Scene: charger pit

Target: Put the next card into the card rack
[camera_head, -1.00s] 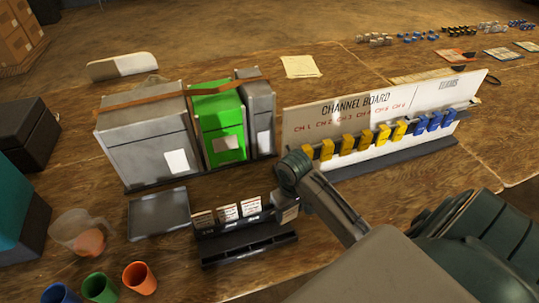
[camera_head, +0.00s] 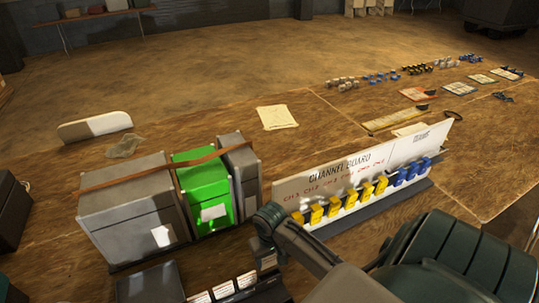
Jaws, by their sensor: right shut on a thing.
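The card rack (camera_head: 278,294) is at the bottom edge of the head view, and its front is cut off. Several cards with white faces, such as one card (camera_head: 223,289), stand in a row in it. My right gripper (camera_head: 266,262) is at the right end of this row, pointing down. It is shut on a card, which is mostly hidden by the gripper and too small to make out. I cannot tell whether that card is seated in the rack. My left gripper is not in view.
A grey tray (camera_head: 150,284) lies left of the rack. Behind stand grey bins (camera_head: 130,215) and a green bin (camera_head: 203,190) with a brown strap.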

